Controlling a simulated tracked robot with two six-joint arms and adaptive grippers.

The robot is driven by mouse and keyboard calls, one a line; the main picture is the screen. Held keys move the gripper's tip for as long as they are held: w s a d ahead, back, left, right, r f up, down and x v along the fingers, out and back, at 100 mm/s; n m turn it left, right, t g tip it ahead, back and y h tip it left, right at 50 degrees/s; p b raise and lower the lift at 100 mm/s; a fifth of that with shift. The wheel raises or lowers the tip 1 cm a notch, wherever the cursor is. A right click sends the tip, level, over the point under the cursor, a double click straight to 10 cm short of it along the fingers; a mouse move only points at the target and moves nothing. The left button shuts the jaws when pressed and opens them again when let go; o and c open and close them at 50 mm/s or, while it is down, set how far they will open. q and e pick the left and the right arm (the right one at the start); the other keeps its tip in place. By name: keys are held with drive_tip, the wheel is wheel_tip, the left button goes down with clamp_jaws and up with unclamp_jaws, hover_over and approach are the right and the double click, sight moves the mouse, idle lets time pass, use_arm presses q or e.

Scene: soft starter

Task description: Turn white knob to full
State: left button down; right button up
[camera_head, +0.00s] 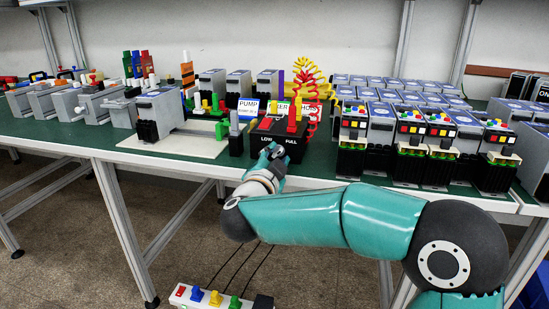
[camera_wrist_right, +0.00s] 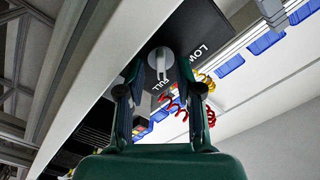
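A black box (camera_head: 262,141) marked LOW and FULL stands at the front edge of the green table. In the right wrist view, the white knob (camera_wrist_right: 160,58) is on the box's dark face, its ridge running roughly up and down in the picture. My right gripper (camera_head: 273,153) is at the front of the box and mostly covers the knob in the head view. In the right wrist view, my right gripper (camera_wrist_right: 161,76) is open, one finger on each side of the knob, with gaps visible. I cannot tell which mark the knob points at. My left gripper is not in view.
A red post (camera_head: 292,120) and a coiled red cable (camera_head: 312,118) rise by the box. Grey-and-black units with coloured buttons (camera_head: 411,128) stand close to the right. A white plate (camera_head: 190,148) with grey units lies left. A strip with coloured plugs (camera_head: 216,298) is below.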

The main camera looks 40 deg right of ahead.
drive_tip(key=v, duration=1.1)
drive_tip(key=shift+s, duration=0.15)
